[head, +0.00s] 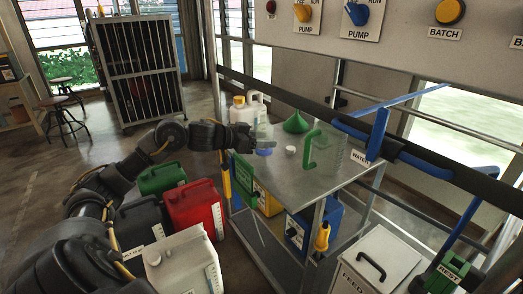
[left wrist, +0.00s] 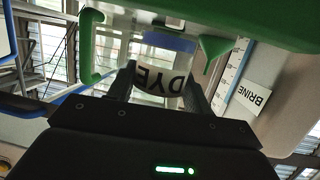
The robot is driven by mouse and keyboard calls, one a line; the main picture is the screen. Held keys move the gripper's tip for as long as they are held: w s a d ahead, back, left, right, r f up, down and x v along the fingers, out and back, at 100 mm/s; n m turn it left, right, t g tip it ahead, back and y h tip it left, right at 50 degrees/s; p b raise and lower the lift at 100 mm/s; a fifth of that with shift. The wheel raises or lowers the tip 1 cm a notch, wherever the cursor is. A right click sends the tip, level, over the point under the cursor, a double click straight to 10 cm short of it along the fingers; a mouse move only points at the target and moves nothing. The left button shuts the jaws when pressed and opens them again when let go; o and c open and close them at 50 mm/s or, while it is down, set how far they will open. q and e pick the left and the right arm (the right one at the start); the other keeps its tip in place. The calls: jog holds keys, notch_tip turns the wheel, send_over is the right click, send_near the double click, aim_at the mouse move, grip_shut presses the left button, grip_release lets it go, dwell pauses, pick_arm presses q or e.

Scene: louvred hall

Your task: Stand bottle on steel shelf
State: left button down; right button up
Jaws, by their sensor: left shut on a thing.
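A clear bottle (head: 264,136) with blue at its bottom stands upright in my left gripper (head: 240,138), over the left part of the steel shelf top (head: 275,180). In the left wrist view, which is upside down, the bottle's white DYE label (left wrist: 160,84) sits between the two fingers of my left gripper (left wrist: 158,92). I cannot tell whether the bottle's base touches the steel. My right gripper is not in view.
White jugs (head: 238,111) stand behind the bottle. A green funnel (head: 296,123), a small white cap (head: 290,150) and a clear jug with a green handle (head: 325,150) stand to its right. Red (head: 193,207) and white (head: 185,262) canisters stand on the floor. Front-middle steel is bare.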

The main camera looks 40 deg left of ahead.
aim_at(256, 150)
pick_arm(q)
jog(key=shift+w+a+f+b, duration=0.1)
jog(key=shift+f+b, duration=0.05)
jog(key=shift+f, duration=0.75)
jog(key=shift+w+a+f+b, duration=0.1)
jog(key=shift+f+b, duration=0.05)
jog(key=shift+f, duration=0.75)
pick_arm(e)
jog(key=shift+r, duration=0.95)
pick_arm(q)
jog(key=shift+f, duration=0.2)
jog(key=c, duration=0.6)
grip_release()
jog(key=shift+r, duration=0.2)
